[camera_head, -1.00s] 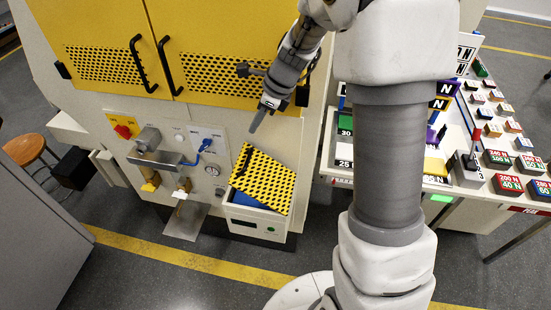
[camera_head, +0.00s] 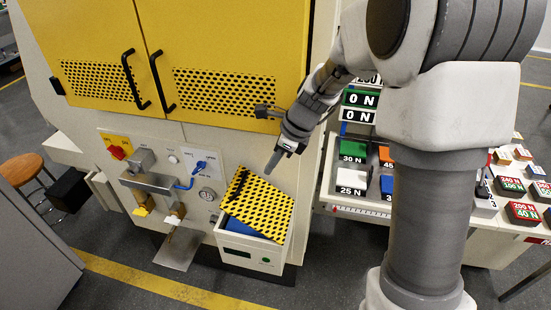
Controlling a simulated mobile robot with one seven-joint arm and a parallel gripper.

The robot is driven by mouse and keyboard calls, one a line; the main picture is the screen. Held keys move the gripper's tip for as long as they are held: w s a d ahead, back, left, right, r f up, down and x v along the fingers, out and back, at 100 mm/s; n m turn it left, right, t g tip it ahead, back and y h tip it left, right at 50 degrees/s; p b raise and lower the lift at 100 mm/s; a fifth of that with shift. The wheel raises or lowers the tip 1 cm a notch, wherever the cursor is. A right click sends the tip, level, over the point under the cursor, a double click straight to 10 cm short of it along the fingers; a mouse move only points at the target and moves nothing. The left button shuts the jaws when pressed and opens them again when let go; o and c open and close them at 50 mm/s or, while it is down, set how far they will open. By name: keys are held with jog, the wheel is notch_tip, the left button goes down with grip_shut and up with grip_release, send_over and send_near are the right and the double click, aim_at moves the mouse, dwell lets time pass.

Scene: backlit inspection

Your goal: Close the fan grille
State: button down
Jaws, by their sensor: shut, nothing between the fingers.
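The fan grille (camera_head: 259,202) is a yellow perforated panel with a dark handle (camera_head: 235,184) along its left edge. It sits tilted over a white box (camera_head: 246,245) at the lower front of the machine, and a blue interior (camera_head: 243,228) shows below its lower left edge. The grille is partly open. My gripper (camera_head: 272,167) is shut and empty. It points down and appears just above the grille's upper right edge in the picture; I cannot tell whether it touches.
Yellow perforated cabinet doors (camera_head: 222,60) with black handles stand above. A panel with a blue lever (camera_head: 196,178), gauge and metal bracket (camera_head: 150,185) lies to the left. A table of labelled blocks (camera_head: 354,178) stands right. The floor in front is clear.

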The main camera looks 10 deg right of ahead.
aim_at(243, 182)
jog(key=a+f, duration=0.1)
jog(key=w+a+f, duration=0.1)
jog(key=a+f, duration=0.2)
jog(key=f, duration=0.1)
jog(key=shift+w+a+f, duration=0.25)
jog(key=shift+w, duration=0.05)
jog(key=shift+w+a+f, duration=0.15)
jog(key=shift+w+a, duration=0.05)
jog(key=shift+a, duration=0.2)
jog(key=shift+a+p, duration=0.2)
jog(key=shift+p, duration=0.2)
